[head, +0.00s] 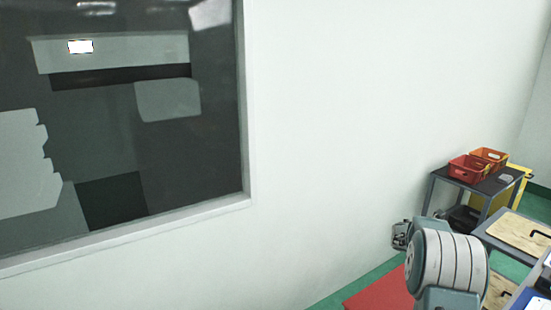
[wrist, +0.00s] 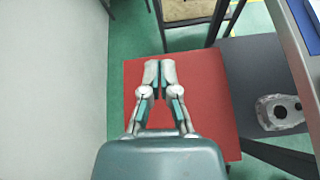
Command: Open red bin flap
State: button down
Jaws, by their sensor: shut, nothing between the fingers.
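The red flap (wrist: 207,95) is a flat red panel that fills the middle of the wrist view. Its red surface also shows at the bottom of the head view (head: 378,293), beside the wall and partly hidden by my arm. My gripper (wrist: 160,66) appears over the red surface in the wrist view, with its fingertips together and nothing between them. I cannot tell whether the fingertips touch the panel. In the head view my gripper (head: 400,236) shows small against the white wall. No handle on the flap is visible, and its lower part is hidden behind my wrist.
A white wall with a large dark window (head: 120,120) runs along the left. A dark cart (head: 480,184) holds red and orange crates at right. A grey surface with a metal casting (wrist: 279,112) lies right of the flap. Green floor (wrist: 130,40) shows beyond it.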

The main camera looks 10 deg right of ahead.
jog(key=s+a+r+m+y, duration=0.2)
jog(key=s+a+r+m, duration=0.5)
jog(key=a, duration=0.4)
jog(key=s+a+r+m+y, duration=0.1)
jog(key=s+a+r+m, duration=0.4)
jog(key=a+r, duration=0.5)
jog(key=s+a+f+m+y, duration=0.1)
jog(key=s+a+m+y, duration=0.3)
jog(key=s+a, duration=0.7)
jog(key=s+a+f+m+t+y, duration=0.1)
jog(key=s+a+m+y, duration=0.3)
jog(key=s+a, duration=0.8)
jog(key=shift+s+a+f+m, duration=0.2)
jog(key=shift+a+f+m, duration=0.3)
jog(key=shift+a+f, duration=0.1)
jog(key=shift+d, duration=0.1)
